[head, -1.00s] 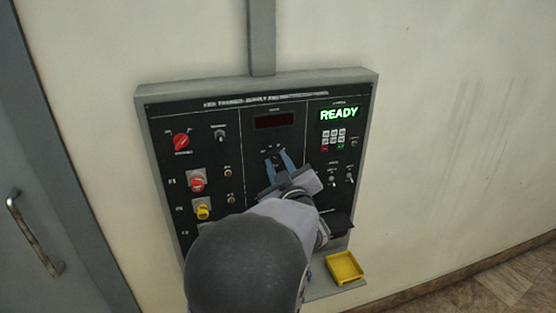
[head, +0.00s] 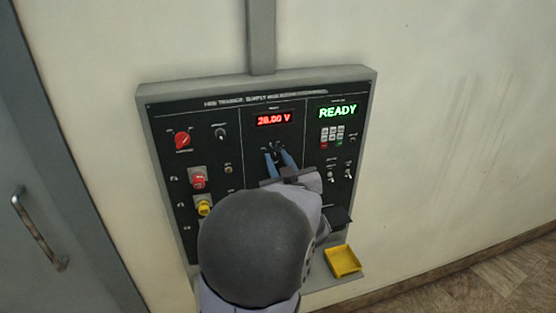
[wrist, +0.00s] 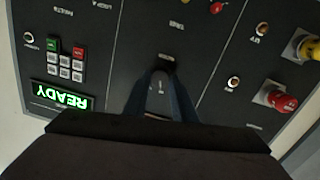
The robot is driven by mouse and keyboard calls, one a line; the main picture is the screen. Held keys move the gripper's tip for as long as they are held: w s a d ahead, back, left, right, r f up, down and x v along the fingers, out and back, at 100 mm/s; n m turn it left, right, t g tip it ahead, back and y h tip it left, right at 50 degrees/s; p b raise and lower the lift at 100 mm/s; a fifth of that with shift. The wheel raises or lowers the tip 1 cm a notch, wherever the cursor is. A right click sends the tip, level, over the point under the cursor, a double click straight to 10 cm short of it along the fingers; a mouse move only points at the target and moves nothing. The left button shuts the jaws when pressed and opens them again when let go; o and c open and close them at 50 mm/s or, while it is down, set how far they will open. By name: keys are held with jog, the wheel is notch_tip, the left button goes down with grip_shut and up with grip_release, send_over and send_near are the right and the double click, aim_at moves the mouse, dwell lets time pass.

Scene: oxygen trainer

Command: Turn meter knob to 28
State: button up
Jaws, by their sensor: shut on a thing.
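The control panel (head: 262,98) is on the wall in the head view. Its red meter display (head: 274,119) is lit and reads 28.00 V. My gripper (head: 277,155) is at the dark meter knob (head: 277,159) just below that display, with its two blue fingers on either side and shut on it. The fingers hide much of the knob and its marks. In the wrist view the panel appears upside down, and my gripper (wrist: 161,76) points at its middle section.
A green READY display (head: 338,111) and a keypad (head: 332,135) are on the right section. A red selector (head: 182,139), a red knob (head: 198,178) and a yellow knob (head: 204,206) are on the left. A yellow tray (head: 342,261) sits on the ledge below.

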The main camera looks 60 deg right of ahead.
jog(key=o, duration=1.1)
jog(key=b+v, duration=0.2)
jog(key=v, duration=0.5)
jog(key=shift+s+a, duration=0.1)
jog(key=shift+a, duration=0.05)
